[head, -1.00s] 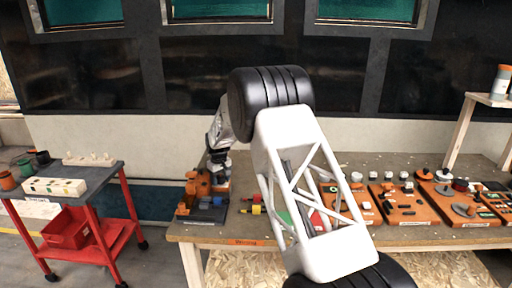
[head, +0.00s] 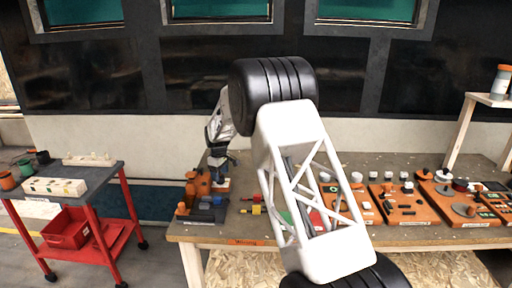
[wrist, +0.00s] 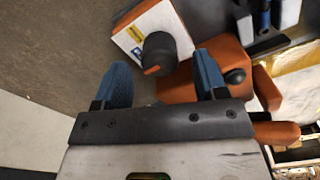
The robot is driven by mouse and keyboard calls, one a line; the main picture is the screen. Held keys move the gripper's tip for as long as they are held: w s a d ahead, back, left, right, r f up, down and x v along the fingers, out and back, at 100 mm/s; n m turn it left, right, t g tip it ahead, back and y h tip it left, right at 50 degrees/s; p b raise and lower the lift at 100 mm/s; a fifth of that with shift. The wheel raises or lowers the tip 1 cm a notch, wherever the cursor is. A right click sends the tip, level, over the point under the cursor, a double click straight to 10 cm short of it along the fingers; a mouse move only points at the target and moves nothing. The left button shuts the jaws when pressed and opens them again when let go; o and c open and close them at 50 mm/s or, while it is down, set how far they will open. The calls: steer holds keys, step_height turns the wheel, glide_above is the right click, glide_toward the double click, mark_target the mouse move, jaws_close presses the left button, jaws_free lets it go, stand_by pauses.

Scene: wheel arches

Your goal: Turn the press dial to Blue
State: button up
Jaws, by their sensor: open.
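The press dial is a dark round knob (wrist: 164,48) with an orange pointer mark, in the wrist view. It sits on an orange block with a white label face (wrist: 134,34) that carries a yellow strip and a small blue patch. The pointer mark is on the knob's lower left side; I cannot tell which label it points at. My gripper (wrist: 163,78) is open, its two blue fingertips on either side of and just short of the knob in the picture. In the head view my gripper (head: 221,166) is over the orange press (head: 201,190), hiding the dial.
In the wrist view an orange part with a black knob (wrist: 235,76) stands close beside the right fingertip. On the table (head: 400,236), orange boards (head: 408,203) lie to the right. A red trolley (head: 105,225) stands at the left, apart from the table.

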mark_target(222, 177)
steer(key=r, duration=0.5)
steer(key=shift+s+d+r, duration=0.2)
steer(key=shift+d+r, duration=0.15)
steer(key=shift+r, duration=0.05)
steer(key=s+d+r+m, duration=0.4)
steer(key=s+d+r, duration=1)
steer(key=d+r, duration=0.1)
steer(key=shift+s+d+t, duration=0.15)
steer(key=shift+d+t, duration=0.25)
steer(key=shift+d, duration=0.05)
steer(key=shift+s, duration=0.1)
